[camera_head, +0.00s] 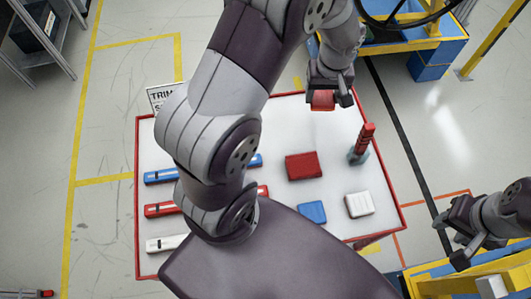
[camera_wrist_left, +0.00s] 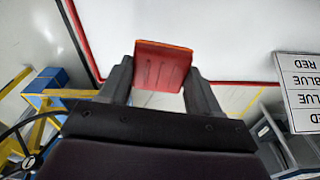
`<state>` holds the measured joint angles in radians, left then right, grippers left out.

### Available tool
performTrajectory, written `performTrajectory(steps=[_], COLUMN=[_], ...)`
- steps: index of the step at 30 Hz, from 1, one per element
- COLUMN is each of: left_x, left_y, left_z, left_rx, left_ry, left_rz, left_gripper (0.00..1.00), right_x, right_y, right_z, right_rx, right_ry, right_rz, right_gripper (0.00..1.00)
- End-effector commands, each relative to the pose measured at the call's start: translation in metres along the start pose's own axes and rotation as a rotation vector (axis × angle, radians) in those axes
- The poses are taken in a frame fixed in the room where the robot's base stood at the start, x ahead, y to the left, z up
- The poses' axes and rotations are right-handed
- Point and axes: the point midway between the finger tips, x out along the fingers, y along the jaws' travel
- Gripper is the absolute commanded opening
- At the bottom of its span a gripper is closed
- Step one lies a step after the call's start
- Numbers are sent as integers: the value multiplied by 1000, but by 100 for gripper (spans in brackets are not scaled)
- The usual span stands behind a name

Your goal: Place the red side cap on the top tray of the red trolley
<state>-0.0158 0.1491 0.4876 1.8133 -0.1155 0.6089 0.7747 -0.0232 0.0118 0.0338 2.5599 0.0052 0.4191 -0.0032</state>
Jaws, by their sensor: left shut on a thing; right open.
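My left gripper (camera_head: 327,93) is shut on the red side cap (camera_head: 322,102), above the far edge of a white table. In the left wrist view the red cap (camera_wrist_left: 161,68) sits between both fingers of the left gripper (camera_wrist_left: 160,82). Another red block (camera_head: 303,166) lies on the table's white top, apart from the gripper. My right gripper (camera_head: 449,242) is open and empty at the right, beyond the table's edge. I cannot make out a clearly red trolley; the table has a red rim (camera_head: 139,220).
A blue block (camera_head: 312,212), a white block (camera_head: 359,204) and a red upright piece (camera_head: 364,138) stand on the table. Blue, red (camera_head: 160,210) and white strips lie at its left. Blue-and-yellow carts (camera_head: 425,66) stand at upper right and lower right. My left arm hides the table's middle.

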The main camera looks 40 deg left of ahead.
Motion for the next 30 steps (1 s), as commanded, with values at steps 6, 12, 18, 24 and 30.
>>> performTrajectory(steps=[6, 12, 18, 24, 30], left_x=[21, 56, 88, 89, 92], left_y=[-11, -10, -10, -10, -10], left_z=[10, 13, 16, 16, 16], left_rx=[-177, -176, -176, -175, -175], left_ry=[7, 9, 10, 11, 11], left_rz=[-30, -27, -25, -24, -24], left_gripper=[33, 33, 33, 33, 76], right_x=[14, 12, 11, 11, 14], right_y=[0, 0, 0, 0, 0], right_z=[2, 1, 1, 1, 2], right_rx=[0, 0, 0, 0, 0], right_ry=[1, 1, 1, 1, 1], right_rz=[0, 0, 0, 0, 0], right_gripper=[43, 43, 43, 43, 43])
